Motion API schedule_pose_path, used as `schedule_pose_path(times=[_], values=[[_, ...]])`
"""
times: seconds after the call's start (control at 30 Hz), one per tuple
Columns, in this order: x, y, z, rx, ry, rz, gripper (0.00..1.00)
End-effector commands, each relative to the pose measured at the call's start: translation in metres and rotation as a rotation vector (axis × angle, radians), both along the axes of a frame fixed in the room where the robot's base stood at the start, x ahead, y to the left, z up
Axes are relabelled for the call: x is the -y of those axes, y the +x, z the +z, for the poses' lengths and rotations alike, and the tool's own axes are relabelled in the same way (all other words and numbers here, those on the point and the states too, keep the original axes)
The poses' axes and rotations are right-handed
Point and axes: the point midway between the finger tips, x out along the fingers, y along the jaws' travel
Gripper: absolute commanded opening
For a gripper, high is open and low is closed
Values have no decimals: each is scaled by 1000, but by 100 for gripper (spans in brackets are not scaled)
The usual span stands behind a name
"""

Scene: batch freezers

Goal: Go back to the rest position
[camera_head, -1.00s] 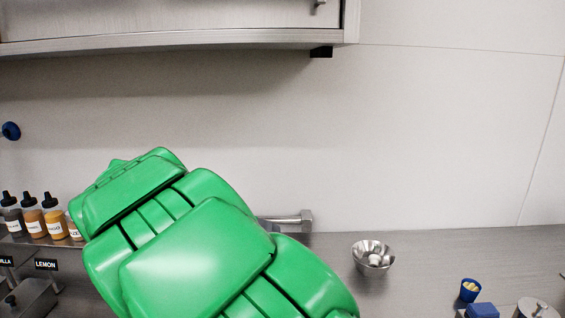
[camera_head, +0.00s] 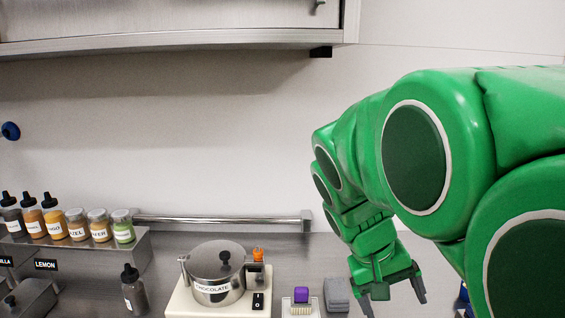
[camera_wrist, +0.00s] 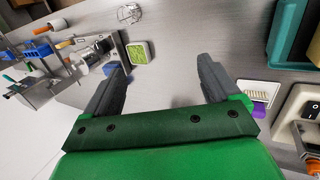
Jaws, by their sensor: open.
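My gripper (camera_head: 394,297) is open and empty. In the head view it points down over the counter at the right, and my green arm fills the right side. In the wrist view my gripper (camera_wrist: 160,85) shows its two dark fingers wide apart with bare steel counter between and beyond them. Nothing is held between the fingers.
A pot labelled CHOCOLATE (camera_head: 217,272) stands on a pale base left of my gripper. A purple-handled brush (camera_head: 301,297) and a grey block (camera_head: 337,294) lie between. Several bottles and jars line a shelf (camera_head: 135,247) at left. A green-filled container (camera_wrist: 139,53) sits near one finger.

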Motion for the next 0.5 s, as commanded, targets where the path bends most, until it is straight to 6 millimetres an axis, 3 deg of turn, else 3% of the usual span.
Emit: schedule_pose_path(times=[0.17, 0.5], values=[[2, -51, -14, -49, 113, 18, 90], [-25, -140, -50, -93, 325, -10, 90]])
